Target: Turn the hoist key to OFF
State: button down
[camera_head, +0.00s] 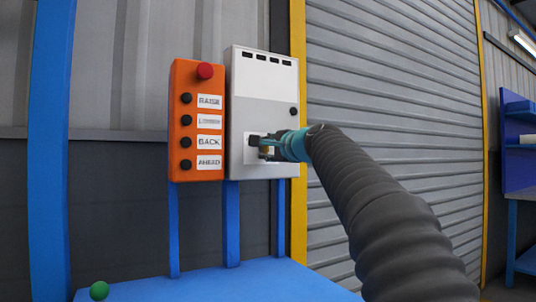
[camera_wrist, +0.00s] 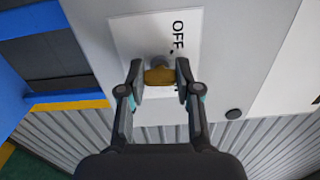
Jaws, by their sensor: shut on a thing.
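The hoist key (camera_wrist: 159,76) is a brass-coloured piece standing out from a white label plate (camera_wrist: 130,42) on the front of a light grey box (camera_head: 262,95). The plate reads OFF beside the key; other marking is hidden behind the gripper. My gripper (camera_wrist: 160,78) is shut on the key, one finger on each side of it. In the head view my gripper (camera_head: 266,147) reaches the lower part of the box from the right and hides most of the key. The key's exact turn position cannot be told.
An orange pendant (camera_head: 187,120) with a red button (camera_head: 205,71) and several black buttons hangs left of the box. A blue bench (camera_head: 225,283) with a green knob (camera_head: 99,290) stands below. A roller shutter (camera_head: 400,110) is at the right.

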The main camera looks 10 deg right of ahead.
jog(key=n+b, duration=0.1)
jog(key=n, duration=0.3)
jog(key=shift+f+n+b, duration=0.15)
jog(key=shift+n+b, duration=0.15)
jog(key=shift+b, duration=0.1)
jog(key=n+b, duration=0.1)
jog(key=n, duration=0.3)
jog(key=shift+n+b, duration=0.3)
jog(key=shift+n, duration=0.1)
jog(key=c, duration=0.8)
grip_release()
jog(key=v, duration=1.2)
